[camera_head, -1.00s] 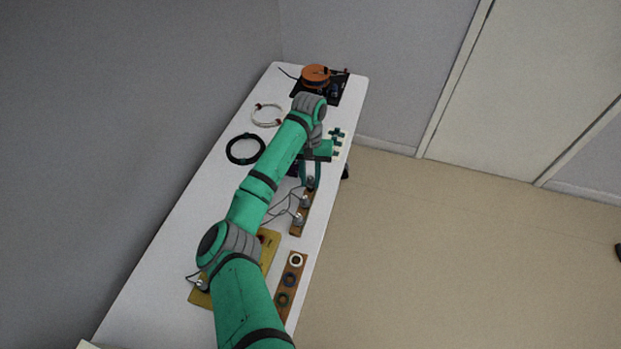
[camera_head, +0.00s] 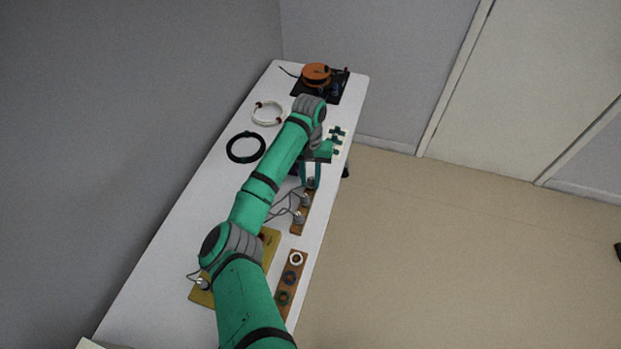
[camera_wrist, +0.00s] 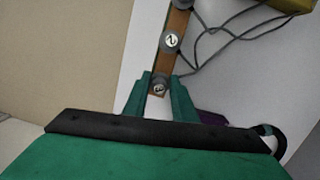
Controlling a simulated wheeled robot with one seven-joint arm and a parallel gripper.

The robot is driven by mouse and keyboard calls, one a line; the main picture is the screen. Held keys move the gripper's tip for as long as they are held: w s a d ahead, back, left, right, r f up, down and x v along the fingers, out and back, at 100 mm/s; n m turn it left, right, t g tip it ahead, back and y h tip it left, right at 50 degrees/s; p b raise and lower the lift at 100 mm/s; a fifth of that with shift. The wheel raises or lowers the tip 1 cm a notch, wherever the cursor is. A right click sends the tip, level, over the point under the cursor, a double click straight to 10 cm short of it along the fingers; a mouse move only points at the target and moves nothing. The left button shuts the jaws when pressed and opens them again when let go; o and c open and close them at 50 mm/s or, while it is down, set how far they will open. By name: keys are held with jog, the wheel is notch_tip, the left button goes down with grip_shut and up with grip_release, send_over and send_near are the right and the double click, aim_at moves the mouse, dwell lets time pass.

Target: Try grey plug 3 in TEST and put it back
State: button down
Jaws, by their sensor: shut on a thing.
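Grey plug 3 (camera_wrist: 159,86) is between the two green fingers of my gripper (camera_wrist: 160,92) in the wrist view, and the fingers are shut on it. It is at the near end of a brown wooden strip (camera_wrist: 162,62); I cannot tell whether it is lifted off. In the head view my gripper (camera_head: 311,182) is at the far end of that strip (camera_head: 296,231). Grey plug 2 (camera_wrist: 172,41) stands on the strip, with another grey plug (camera_wrist: 182,3) beyond it. A yellow board (camera_head: 269,242) is partly hidden by my arm; no TEST label is readable.
Grey cables (camera_wrist: 207,38) run from the plugs. A brown strip with rings (camera_head: 292,271) lies nearer. Black (camera_head: 232,155) and white (camera_head: 256,117) cable coils, green pieces (camera_head: 337,139) and an orange reel (camera_head: 316,72) are on the white table (camera_head: 170,250). Its right edge is close to my gripper.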

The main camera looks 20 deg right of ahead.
jog(key=shift+f, duration=0.25)
jog(key=c, duration=1.4)
grip_release()
jog(key=shift+r, duration=3.75)
